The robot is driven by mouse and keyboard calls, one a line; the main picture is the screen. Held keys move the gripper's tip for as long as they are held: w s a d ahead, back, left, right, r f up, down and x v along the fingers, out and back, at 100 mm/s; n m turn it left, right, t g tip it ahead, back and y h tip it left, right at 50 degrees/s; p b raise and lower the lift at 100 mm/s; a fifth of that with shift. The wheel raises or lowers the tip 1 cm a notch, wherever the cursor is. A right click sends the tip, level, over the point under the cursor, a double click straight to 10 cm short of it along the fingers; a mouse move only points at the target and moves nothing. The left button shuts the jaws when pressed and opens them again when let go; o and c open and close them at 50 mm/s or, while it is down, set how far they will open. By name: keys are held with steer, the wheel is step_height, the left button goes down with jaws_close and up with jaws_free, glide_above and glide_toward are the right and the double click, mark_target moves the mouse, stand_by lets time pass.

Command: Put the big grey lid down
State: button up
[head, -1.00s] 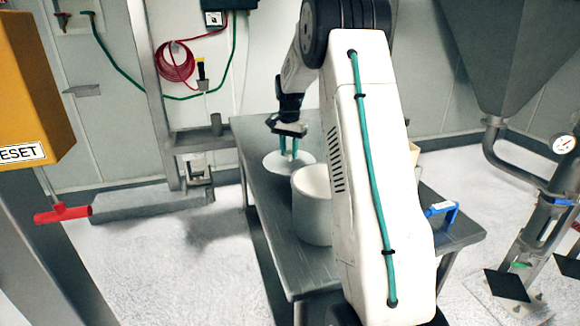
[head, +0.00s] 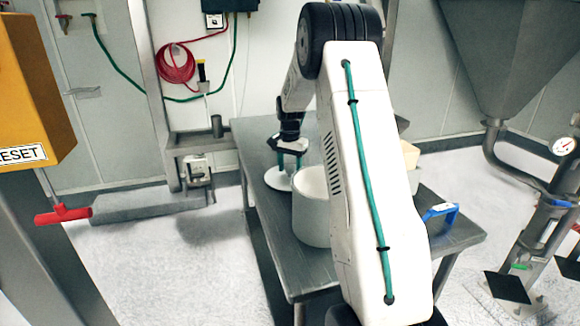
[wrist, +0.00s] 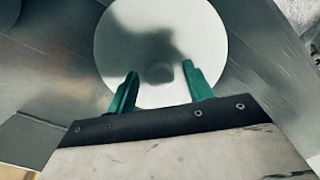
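The big grey lid (head: 273,181) is a pale round disc. In the head view it appears to lie flat on the far part of the steel table, partly hidden behind the white pot (head: 311,218). It fills the upper middle of the wrist view (wrist: 135,45). My gripper (head: 289,163) points down over the lid. Its green fingers stand apart in the wrist view (wrist: 160,72), with a round dark spot on the lid between them. I see no finger pressed against anything. Whether the fingertips touch the lid is unclear.
The steel table (head: 281,235) has bare room along its left edge. A metal frame (head: 199,150) stands left of the table.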

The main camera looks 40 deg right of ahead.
mark_target(290, 169)
step_height(290, 169, up, 12)
steer(key=s+a+r+n, duration=0.2)
steer(key=s+a+r, duration=0.15)
steer(key=a, duration=0.25)
steer(key=s+a+r+n, duration=0.1)
steer(key=s+a+r, duration=0.1)
steer(key=a+r, duration=0.3)
steer(key=s+a+n+t, duration=0.1)
steer(key=s+a+n, duration=0.6)
steer(key=s+a, duration=1.25)
steer(key=s+a+f+n, duration=0.2)
steer(key=s, duration=0.3)
steer(key=s+a+f+n, duration=0.2)
steer(key=s, duration=0.4)
steer(key=shift+s+f, duration=0.2)
